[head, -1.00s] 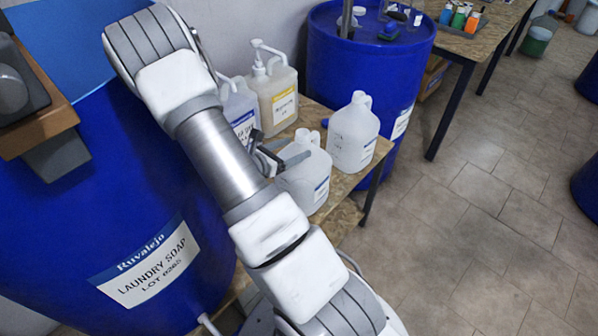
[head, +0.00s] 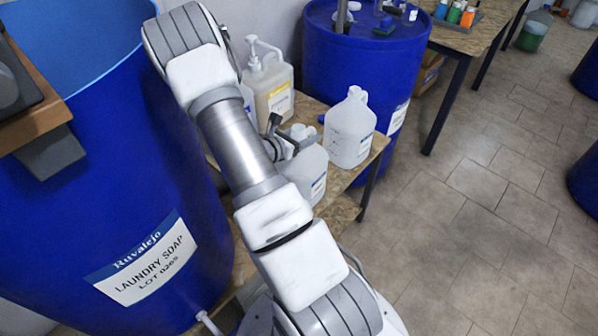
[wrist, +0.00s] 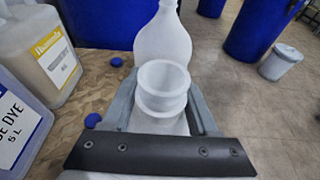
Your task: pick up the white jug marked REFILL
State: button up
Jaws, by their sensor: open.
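Two white translucent jugs stand on the wooden table; I cannot read REFILL on either. The nearer jug (head: 312,172) is partly hidden behind my arm. Its open round neck (wrist: 162,85) shows in the wrist view. The farther jug (head: 350,130) stands behind it to the right and also shows in the wrist view (wrist: 163,38). My gripper (head: 288,142) is open at the nearer jug's top. In the wrist view its grey fingers (wrist: 163,108) lie on either side of the neck; whether they touch it I cannot tell.
A cream pump bottle (head: 270,85) and a dye jug (wrist: 18,120) stand left of the jugs. Blue caps (wrist: 92,120) lie on the wooden table (head: 345,205). A large blue drum (head: 90,200) stands left, another blue drum (head: 365,70) behind.

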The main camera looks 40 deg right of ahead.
grip_shut()
jog(key=shift+a+f, duration=0.1)
jog(key=shift+f, duration=0.05)
dwell(0.4)
